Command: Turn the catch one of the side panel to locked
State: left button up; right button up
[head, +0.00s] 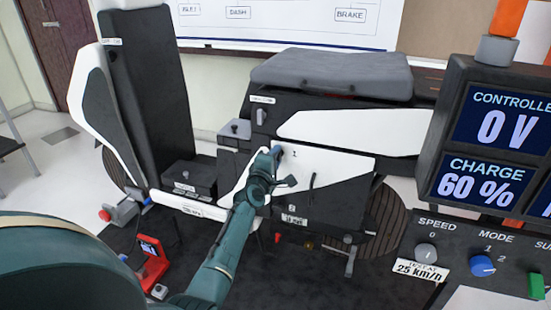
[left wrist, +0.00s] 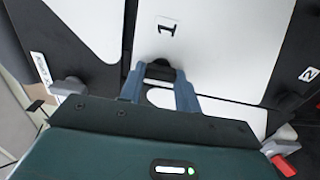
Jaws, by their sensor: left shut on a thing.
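The white side panel (head: 335,168) is on the side of the black chassis in the head view. It also fills the upper middle of the left wrist view (left wrist: 215,60), with a label "1" on it. My left gripper (head: 276,152) is at the panel's upper left part. In the left wrist view its two blue fingers (left wrist: 159,76) are shut on the black knob of catch one (left wrist: 160,69), just below the label "1". The fingers hide part of the catch, and I cannot tell its exact angle. My right gripper is not in view.
A grey seat (head: 335,73) is above the panel. A black backrest (head: 150,95) stands at the left. A display (head: 500,125) reading 0 V and 60 % and a control panel (head: 455,250) with knobs are at the right. A red device (head: 152,262) sits on the dark mat.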

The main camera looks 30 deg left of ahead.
pick_arm(q)
jog(key=o, duration=1)
jog(key=shift+s, duration=0.1)
jog(key=shift+p+v, duration=1.45)
jog(key=shift+v, duration=5.05)
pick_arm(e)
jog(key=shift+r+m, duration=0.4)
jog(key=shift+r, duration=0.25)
pick_arm(q)
jog(key=shift+a, duration=0.1)
